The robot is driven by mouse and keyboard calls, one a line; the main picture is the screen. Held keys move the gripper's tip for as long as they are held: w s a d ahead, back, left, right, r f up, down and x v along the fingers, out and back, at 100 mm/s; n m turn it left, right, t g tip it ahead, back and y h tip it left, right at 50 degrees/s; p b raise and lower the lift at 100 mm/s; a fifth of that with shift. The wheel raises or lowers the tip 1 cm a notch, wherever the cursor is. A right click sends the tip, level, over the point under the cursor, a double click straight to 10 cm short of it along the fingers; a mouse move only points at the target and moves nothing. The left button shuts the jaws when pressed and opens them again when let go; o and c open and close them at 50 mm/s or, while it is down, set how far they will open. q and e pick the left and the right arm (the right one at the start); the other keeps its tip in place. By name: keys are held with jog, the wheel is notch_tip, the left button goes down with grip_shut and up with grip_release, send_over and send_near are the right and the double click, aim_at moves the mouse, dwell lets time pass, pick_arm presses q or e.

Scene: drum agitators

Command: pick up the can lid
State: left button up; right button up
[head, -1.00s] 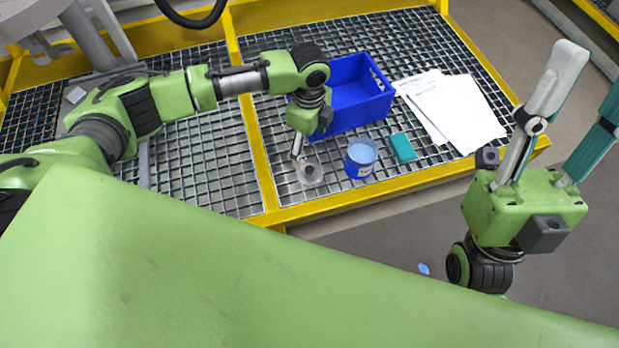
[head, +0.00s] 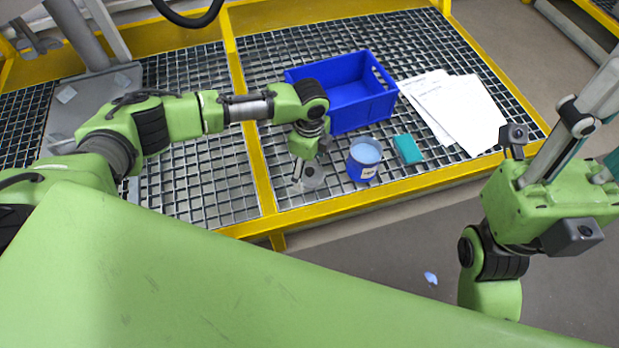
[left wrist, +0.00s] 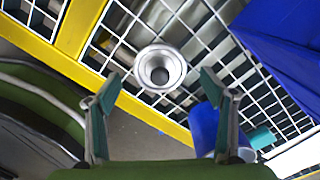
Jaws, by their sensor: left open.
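The can lid (left wrist: 160,68), a round silvery piece with a dark centre, lies on the metal grating near its yellow front edge. It also shows in the head view (head: 313,176), partly behind my left gripper (head: 298,174). That gripper points down over the lid. In the left wrist view its two fingers (left wrist: 156,91) are spread and empty, with the lid ahead between them and apart from both. The blue can (head: 364,160), with a light blue top, stands upright just right of the lid. My right gripper (head: 597,130) is at the right edge, fingers apart, tips cut off.
A blue crate (head: 347,95) stands behind the lid and can. A teal block (head: 408,149) lies right of the can, with white papers (head: 455,108) beyond it. The yellow frame (head: 400,183) edges the grating. The grating left of the lid is clear.

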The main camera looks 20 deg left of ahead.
pick_arm(q)
jog(key=shift+f+b, duration=0.3)
jog(key=shift+f, duration=0.65)
jog(key=c, duration=1)
jog(key=shift+r, duration=0.1)
